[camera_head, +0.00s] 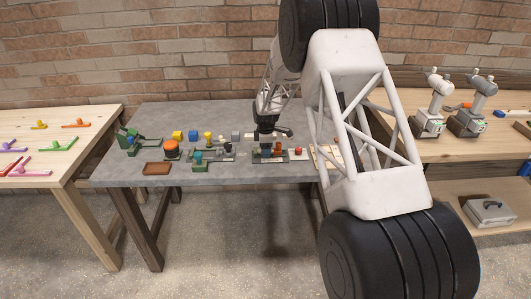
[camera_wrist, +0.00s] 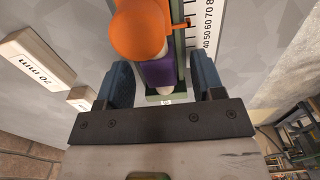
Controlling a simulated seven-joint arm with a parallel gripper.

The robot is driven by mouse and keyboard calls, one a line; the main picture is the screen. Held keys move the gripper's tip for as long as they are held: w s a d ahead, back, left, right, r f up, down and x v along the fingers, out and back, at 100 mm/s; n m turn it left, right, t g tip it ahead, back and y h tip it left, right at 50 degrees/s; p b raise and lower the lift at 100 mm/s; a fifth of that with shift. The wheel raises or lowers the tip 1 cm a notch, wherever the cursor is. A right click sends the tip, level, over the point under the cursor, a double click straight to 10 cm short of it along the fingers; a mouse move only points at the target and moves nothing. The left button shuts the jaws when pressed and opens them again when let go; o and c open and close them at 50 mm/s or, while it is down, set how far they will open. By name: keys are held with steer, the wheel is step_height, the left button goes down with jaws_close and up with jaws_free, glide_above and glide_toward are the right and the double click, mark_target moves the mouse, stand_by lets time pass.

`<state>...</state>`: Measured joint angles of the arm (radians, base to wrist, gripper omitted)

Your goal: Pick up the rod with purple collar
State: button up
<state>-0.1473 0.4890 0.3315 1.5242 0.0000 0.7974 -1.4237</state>
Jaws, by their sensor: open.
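The rod with the purple collar (camera_wrist: 158,73) shows in the wrist view, with a rounded orange end (camera_wrist: 138,36) nearest the camera and a small white part below the collar. My gripper (camera_wrist: 161,68) is open, with one dark finger on each side of the collar. I cannot tell whether either finger touches it. In the head view my gripper (camera_head: 270,130) is low over the right part of the grey table (camera_head: 120,180), among small parts. The rod cannot be clearly told apart there.
A printed scale (camera_wrist: 203,25) lies beside the rod in the wrist view, and a block marked 70 mm (camera_wrist: 38,58) is at left. In the head view, a brown tray (camera_head: 157,169), an orange-topped object (camera_head: 171,149) and several small fixtures stand left of my gripper.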

stand_by(0.4)
steer(key=c, duration=1.1)
steer(key=shift+o, duration=0.2)
steer(key=shift+r, duration=0.15)
steer(key=shift+r, duration=1.4)
steer(key=shift+s+r, duration=0.2)
steer(key=shift+r, duration=0.15)
steer(key=s+d+r, duration=0.1)
steer(key=s+d, duration=0.1)
steer(key=s, duration=1.3)
steer(key=shift+s+d+r, duration=0.15)
steer(key=shift+s, duration=0.1)
